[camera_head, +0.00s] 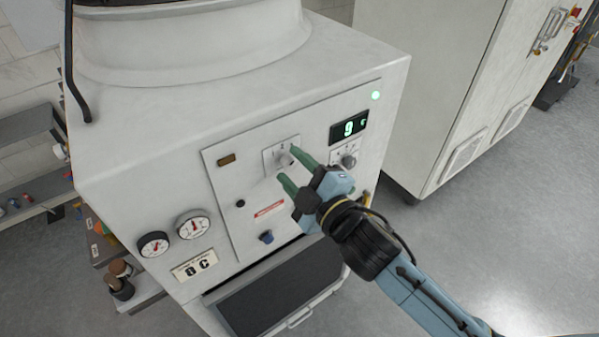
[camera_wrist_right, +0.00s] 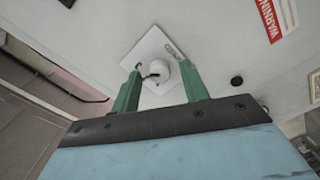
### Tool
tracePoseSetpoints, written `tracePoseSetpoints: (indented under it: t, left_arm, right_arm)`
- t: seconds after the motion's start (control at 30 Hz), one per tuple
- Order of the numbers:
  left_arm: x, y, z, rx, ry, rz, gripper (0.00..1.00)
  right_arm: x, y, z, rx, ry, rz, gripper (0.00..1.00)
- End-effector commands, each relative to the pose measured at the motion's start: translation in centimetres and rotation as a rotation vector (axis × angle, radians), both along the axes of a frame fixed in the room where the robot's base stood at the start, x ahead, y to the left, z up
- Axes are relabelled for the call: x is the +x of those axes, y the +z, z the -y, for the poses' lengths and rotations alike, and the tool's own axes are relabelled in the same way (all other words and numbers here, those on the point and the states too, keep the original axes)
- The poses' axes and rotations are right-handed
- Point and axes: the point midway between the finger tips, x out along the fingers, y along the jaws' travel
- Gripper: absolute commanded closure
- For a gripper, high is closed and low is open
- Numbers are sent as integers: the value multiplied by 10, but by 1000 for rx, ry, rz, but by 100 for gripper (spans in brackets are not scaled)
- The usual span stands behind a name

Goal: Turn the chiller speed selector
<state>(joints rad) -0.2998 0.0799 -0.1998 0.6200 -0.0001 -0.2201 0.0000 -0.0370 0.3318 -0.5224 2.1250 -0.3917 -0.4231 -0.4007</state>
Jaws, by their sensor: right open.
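A white selector knob (camera_head: 284,158) sits on a square marked plate on the front panel of the white machine. It also shows in the wrist view (camera_wrist_right: 158,71), on its tilted-looking plate; the lettering is too small to read, so I cannot tell if it names chiller speed. My right gripper (camera_head: 289,167) is open, with its green fingers on either side of this knob. In the wrist view its fingers (camera_wrist_right: 160,75) straddle the knob; I cannot tell whether either touches it. A second knob (camera_head: 348,160) sits on another plate to the right. My left gripper is not in view.
A green-lit display (camera_head: 348,127) is above the second knob. Two round gauges (camera_head: 194,225) are at the lower left of the panel. A dark tray (camera_head: 285,300) juts out underneath.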

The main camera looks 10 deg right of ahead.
Motion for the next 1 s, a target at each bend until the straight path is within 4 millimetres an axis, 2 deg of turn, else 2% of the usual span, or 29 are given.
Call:
tracePoseSetpoints:
  t: [0.17, 0.5, 0.7, 1.0]
  left_arm:
    - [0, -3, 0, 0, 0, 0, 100]
    - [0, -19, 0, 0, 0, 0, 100]
    - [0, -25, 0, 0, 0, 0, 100]
    - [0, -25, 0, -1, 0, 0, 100]
  right_arm:
    - [-13, -2, 6, -1, 0, -1, 55]
    - [-75, -3, 31, -1, 0, -5, 55]
    - [-104, -2, 43, -1, -1, -4, 55]
    - [-122, 0, 51, 0, 0, 0, 55]
